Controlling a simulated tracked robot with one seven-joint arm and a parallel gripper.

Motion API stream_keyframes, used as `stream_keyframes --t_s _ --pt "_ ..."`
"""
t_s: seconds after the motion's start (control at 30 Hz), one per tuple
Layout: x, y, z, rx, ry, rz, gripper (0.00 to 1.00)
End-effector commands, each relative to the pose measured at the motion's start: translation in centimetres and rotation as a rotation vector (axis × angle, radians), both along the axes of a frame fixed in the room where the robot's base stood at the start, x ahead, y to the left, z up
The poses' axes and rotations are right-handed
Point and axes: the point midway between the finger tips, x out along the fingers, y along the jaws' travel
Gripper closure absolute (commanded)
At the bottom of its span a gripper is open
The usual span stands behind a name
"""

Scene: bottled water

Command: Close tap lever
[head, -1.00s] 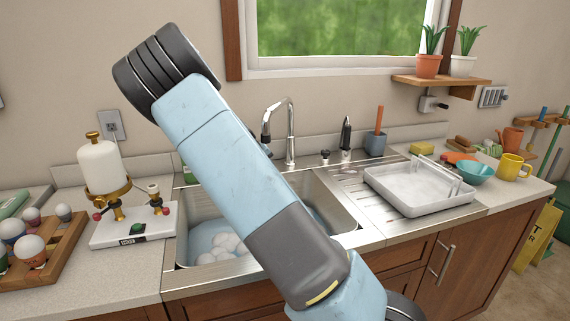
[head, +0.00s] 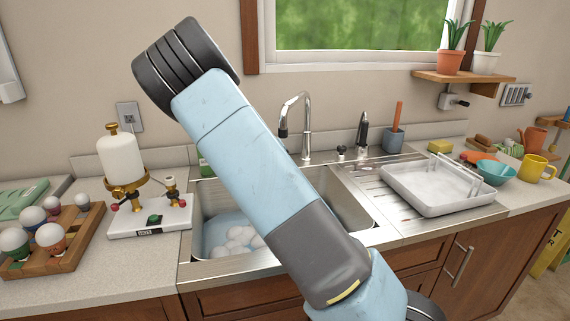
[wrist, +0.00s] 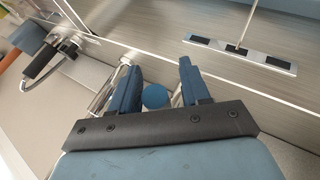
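The chrome tap (head: 306,120) stands behind the sink, with a black piece at its spout end. A small black-topped knob (head: 342,151) stands just right of its base; I cannot tell whether it is the tap lever. In the wrist view my gripper (wrist: 160,66) shows two blue fingers spread apart. A round blue thing (wrist: 154,96) shows between them near the palm; I cannot tell what it is. Chrome parts show behind the left finger. My gripper is hidden in the head view, where my arm crosses the sink.
The sink (head: 225,262) holds bluish water and several white round items. A white dispenser (head: 121,160) and an egg-like rack (head: 60,262) stand left. A black sprayer (head: 362,132), a blue-grey brush holder (head: 393,141) and a white tray (head: 425,207) stand right.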

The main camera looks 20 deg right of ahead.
Motion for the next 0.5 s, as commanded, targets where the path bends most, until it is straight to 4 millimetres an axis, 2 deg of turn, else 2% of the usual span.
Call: stream_keyframes --t_s 0.27,0.5 --pt "-0.7 0.9 1.2 0.0 0.0 0.001 0.54" --pt "-2.3 3.1 4.3 0.001 -0.002 0.003 0.54"
